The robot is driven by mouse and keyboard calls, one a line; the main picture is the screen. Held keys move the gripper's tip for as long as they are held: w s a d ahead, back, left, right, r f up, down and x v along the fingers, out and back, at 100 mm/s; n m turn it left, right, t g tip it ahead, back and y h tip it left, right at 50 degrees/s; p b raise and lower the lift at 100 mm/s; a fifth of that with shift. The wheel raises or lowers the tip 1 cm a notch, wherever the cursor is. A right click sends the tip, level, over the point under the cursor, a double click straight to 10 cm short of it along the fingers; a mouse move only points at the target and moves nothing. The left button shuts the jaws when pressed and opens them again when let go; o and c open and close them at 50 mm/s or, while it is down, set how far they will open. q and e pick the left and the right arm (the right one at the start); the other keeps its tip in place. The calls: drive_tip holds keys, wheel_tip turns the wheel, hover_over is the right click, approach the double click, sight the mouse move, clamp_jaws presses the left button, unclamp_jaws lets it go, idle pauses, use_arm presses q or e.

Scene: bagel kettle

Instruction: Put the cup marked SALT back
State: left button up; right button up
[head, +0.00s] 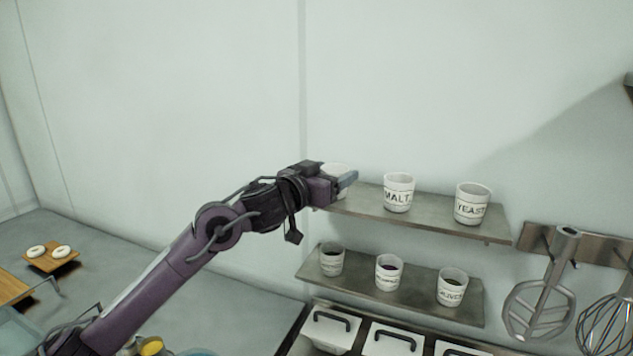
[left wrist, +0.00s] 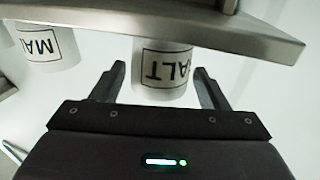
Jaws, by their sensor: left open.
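A white cup (head: 337,167) is at the left end of the upper shelf (head: 430,215), mostly hidden behind my left gripper (head: 345,182) in the head view. In the left wrist view, which looks upside down, this cup (left wrist: 163,75) shows a black-framed label with the letters ALT; the rest of the label is hidden. My left gripper (left wrist: 158,78) is open, with one finger on either side of the cup. The cup appears to stand upright at the shelf edge (left wrist: 215,33). My right gripper is not in view.
The MALT cup (head: 398,192) and the YEAST cup (head: 472,204) stand to the right on the upper shelf. Several cups, one of them a dark-filled cup (head: 389,272), stand on the lower shelf (head: 420,298). Whisks (head: 540,305) hang at right.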

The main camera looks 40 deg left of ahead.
use_arm(q)
drive_tip(key=shift+s+f, duration=0.25)
drive_tip(key=shift+s, duration=0.25)
drive_tip(key=s+b, duration=0.3)
drive_tip(key=s, duration=0.7)
drive_tip(key=shift+s+a+r+b, duration=0.2)
drive_tip(key=shift+s+b, duration=0.1)
drive_tip(key=shift+s, duration=0.1)
drive_tip(key=shift+f, duration=0.1)
